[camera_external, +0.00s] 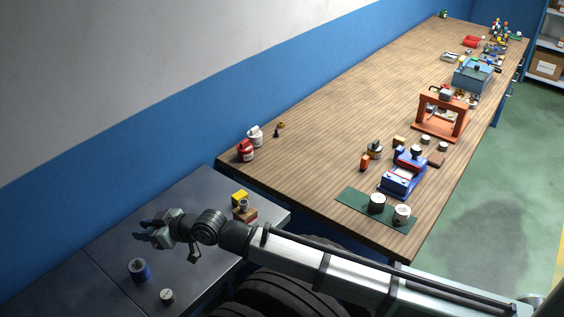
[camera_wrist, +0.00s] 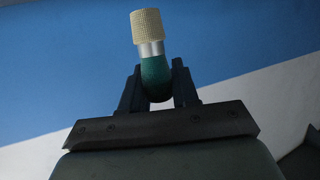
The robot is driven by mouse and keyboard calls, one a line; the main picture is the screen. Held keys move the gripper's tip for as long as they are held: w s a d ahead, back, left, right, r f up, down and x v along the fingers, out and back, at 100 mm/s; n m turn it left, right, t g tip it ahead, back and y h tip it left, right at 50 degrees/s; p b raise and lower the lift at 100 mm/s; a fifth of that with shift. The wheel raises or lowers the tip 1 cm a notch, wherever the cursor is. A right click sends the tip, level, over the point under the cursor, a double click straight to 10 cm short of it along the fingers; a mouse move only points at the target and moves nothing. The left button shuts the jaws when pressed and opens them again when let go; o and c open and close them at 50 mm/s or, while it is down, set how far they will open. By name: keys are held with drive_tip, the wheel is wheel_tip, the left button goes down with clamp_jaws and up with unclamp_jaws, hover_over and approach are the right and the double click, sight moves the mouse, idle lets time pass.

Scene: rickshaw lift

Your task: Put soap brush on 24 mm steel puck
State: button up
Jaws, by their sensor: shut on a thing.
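My gripper (camera_external: 147,232) is shut on the soap brush (camera_wrist: 152,60), which has a green handle, a silver collar and cream bristles. In the wrist view the two dark fingers (camera_wrist: 158,88) pinch the green handle, with the bristle end beyond them. In the external view the gripper is over the dark grey table at lower left, and I cannot make out the brush there. A small pale metal cylinder (camera_external: 167,296) stands on the dark table, below and apart from the gripper. It may be the steel puck, but I cannot tell its size.
A blue cylinder (camera_external: 138,270) stands on the dark table (camera_external: 90,255) below the gripper. A brown block (camera_external: 245,214) with a yellow block and small metal piece is to its right. The wooden bench (camera_external: 330,110) holds several tools, cans and an orange press frame (camera_external: 440,115).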

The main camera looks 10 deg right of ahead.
drive_tip(key=s+n+g+y, duration=0.1)
drive_tip(key=s+n+g, duration=0.4)
drive_tip(key=s, duration=0.3)
drive_tip(key=n+g, duration=0.1)
drive_tip(key=g, duration=0.1)
hover_over(162, 295)
drive_tip(key=shift+a+f, duration=0.15)
drive_tip(key=shift+f, duration=2.3)
drive_tip(key=shift+a+f, duration=0.15)
drive_tip(key=shift+f, duration=2.25)
drive_tip(key=shift+f, duration=0.1)
drive_tip(key=o, duration=1)
drive_tip(key=shift+d, duration=0.25)
drive_tip(key=v, duration=1.1)
drive_tip(key=shift+w+d+r, duration=0.15)
drive_tip(key=shift+d+r, duration=0.05)
drive_tip(key=shift+r, duration=0.1)
